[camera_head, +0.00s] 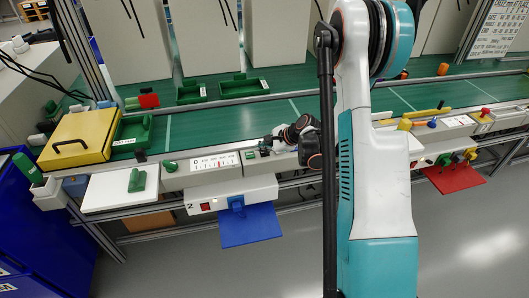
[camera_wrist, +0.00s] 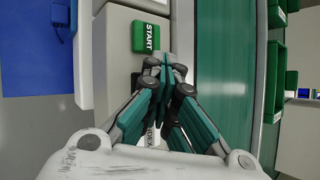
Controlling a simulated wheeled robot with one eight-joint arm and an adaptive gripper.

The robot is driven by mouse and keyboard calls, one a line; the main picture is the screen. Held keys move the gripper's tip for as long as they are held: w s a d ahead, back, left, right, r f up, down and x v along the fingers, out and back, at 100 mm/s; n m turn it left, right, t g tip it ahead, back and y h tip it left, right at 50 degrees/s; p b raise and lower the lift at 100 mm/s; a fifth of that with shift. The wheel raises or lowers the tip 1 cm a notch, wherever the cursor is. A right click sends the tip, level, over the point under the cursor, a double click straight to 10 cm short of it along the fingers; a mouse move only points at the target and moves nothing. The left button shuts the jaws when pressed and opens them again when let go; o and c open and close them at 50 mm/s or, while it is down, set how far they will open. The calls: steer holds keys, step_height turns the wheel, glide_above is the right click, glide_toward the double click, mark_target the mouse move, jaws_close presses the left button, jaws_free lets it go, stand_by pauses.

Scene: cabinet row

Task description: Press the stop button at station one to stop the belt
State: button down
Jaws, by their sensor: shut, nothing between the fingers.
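My gripper (camera_head: 268,144) is shut and empty, low over the front rail of the belt. In the wrist view its teal fingertips (camera_wrist: 167,62) meet just right of and below a green button marked START (camera_wrist: 145,37). I cannot tell whether the fingers touch the pale panel (camera_wrist: 119,55). No button marked STOP is readable in either view. The green belt (camera_head: 220,118) runs across the head view behind the rail.
A box marked 2 (camera_head: 205,206) with a blue plate (camera_head: 250,226) hangs below the rail. A yellow lidded box (camera_head: 80,138) stands at the left. Green trays (camera_head: 243,87) lie on the belt. A red plate (camera_head: 453,178) juts out at the right.

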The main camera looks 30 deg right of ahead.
steer(key=shift+r+p, duration=0.35)
steer(key=shift+r, duration=0.45)
steer(key=shift+r, duration=0.15)
steer(key=shift+r+p, duration=1.35)
steer(key=shift+r, duration=1)
